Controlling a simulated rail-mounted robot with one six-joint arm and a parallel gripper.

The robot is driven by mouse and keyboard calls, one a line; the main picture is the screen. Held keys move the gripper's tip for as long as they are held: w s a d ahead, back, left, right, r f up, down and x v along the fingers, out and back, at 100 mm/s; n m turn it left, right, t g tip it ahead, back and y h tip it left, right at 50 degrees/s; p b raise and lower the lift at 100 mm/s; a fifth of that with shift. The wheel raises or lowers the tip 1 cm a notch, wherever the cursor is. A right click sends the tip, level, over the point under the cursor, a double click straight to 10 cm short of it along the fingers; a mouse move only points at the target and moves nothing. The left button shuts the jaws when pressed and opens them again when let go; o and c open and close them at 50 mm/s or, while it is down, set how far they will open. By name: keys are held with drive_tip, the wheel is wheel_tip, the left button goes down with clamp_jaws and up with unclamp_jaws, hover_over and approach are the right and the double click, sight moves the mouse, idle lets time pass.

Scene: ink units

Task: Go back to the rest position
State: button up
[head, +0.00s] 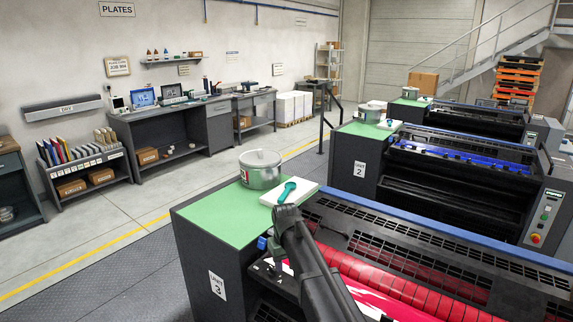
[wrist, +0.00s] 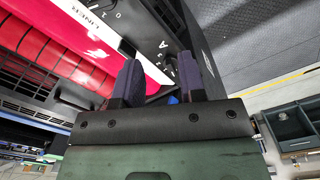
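My gripper (wrist: 159,66) shows in the wrist view with its two dark fingers apart and nothing held between them. It is in the air by the unit 3 press. In the head view my dark arm reaches up from the bottom edge over the near side of unit 3, and the fingers cannot be made out clearly. A teal spatula (head: 287,192) lies on a white pad (head: 290,191) on the green top of unit 3 (head: 222,217), apart from my gripper.
The red roller (head: 390,285) of unit 3 lies right of my arm. Unit 2 (head: 360,168) stands behind, with a pot on top and blue ink on its roller. A workbench (head: 170,125) and a plate rack (head: 85,165) line the left wall. The aisle floor (head: 130,215) is clear.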

drive_tip(key=s+d+f+m+b, duration=0.2)
drive_tip(key=s+d+f, duration=0.1)
drive_tip(key=s+d, duration=0.6)
drive_tip(key=s+d+f+m+b, duration=0.3)
drive_tip(key=s+d, duration=0.6)
drive_tip(key=s, duration=0.7)
drive_tip(key=shift+d, duration=0.3)
